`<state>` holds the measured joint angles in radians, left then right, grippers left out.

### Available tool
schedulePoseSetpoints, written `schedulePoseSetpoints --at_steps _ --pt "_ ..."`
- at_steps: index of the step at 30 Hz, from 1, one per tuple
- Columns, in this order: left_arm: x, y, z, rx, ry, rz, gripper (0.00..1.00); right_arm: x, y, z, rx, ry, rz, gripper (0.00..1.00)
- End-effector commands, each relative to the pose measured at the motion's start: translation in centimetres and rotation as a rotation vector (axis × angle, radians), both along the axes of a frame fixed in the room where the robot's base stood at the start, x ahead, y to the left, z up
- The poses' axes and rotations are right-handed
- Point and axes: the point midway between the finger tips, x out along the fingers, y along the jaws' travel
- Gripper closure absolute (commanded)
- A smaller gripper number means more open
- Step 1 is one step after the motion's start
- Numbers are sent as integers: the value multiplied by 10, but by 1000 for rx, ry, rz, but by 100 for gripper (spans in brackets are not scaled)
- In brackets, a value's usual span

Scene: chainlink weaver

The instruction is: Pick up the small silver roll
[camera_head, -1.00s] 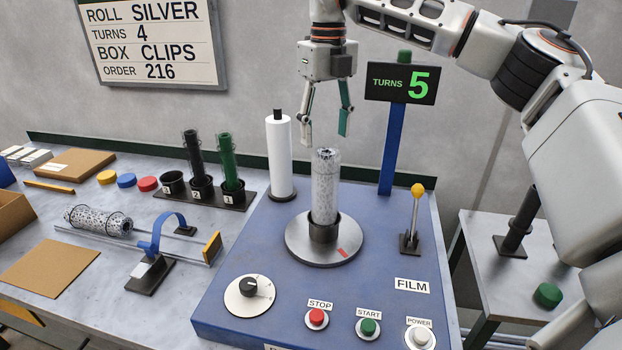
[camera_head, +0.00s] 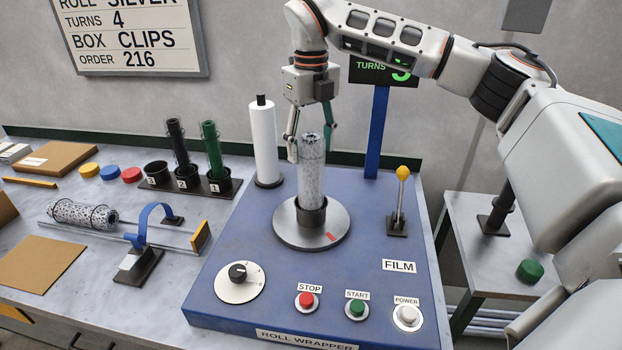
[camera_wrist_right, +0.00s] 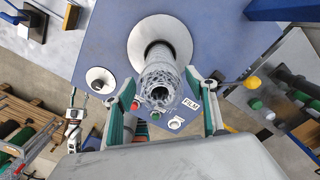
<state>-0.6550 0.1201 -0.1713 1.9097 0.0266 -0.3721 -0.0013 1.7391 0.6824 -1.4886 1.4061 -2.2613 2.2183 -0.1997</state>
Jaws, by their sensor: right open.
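A silver mesh roll (camera_head: 311,185) stands upright in a black cup on the round grey turntable (camera_head: 283,234) of the blue wrapper. In the right wrist view the roll (camera_wrist_right: 160,85) shows its open top end between my fingers. My right gripper (camera_head: 311,153) is open, pointing down, with one finger on each side of the roll's upper part; I cannot tell whether they touch it. A second silver mesh roll (camera_head: 78,213) lies on the rack at left. What looks like my left gripper (camera_wrist_right: 73,113) is small in the right wrist view, its jaws unclear.
A white film roll (camera_head: 263,140) stands behind the turntable. The TURNS sign post (camera_head: 376,135) and yellow-knobbed lever (camera_head: 402,174) stand to the right. The blue wrapper (camera_head: 240,318) has several buttons in front. Black and green tubes (camera_head: 210,150) stand in holders at left.

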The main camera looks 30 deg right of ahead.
Motion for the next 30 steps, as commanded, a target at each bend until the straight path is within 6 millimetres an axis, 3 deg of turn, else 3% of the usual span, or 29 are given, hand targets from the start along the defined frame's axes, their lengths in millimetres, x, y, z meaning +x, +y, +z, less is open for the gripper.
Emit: schedulePoseSetpoints --at_steps 2,6,9,20,26,30 --pt "2 -1 1 -3 -3 4 58 0 0 0 0 0 0 44" --pt "4 -2 2 -7 -6 6 58 0 0 0 0 1 0 80" --pt "4 -2 2 -7 -6 7 58 0 0 0 0 1 0 100" --pt "1 0 0 -1 -3 1 58 0 0 5 0 -1 0 100" --pt "-1 1 -2 4 0 -5 58 1 0 26 1 -4 -1 100" --pt "-1 0 -1 2 -2 -8 58 1 0 53 1 -5 -1 100"
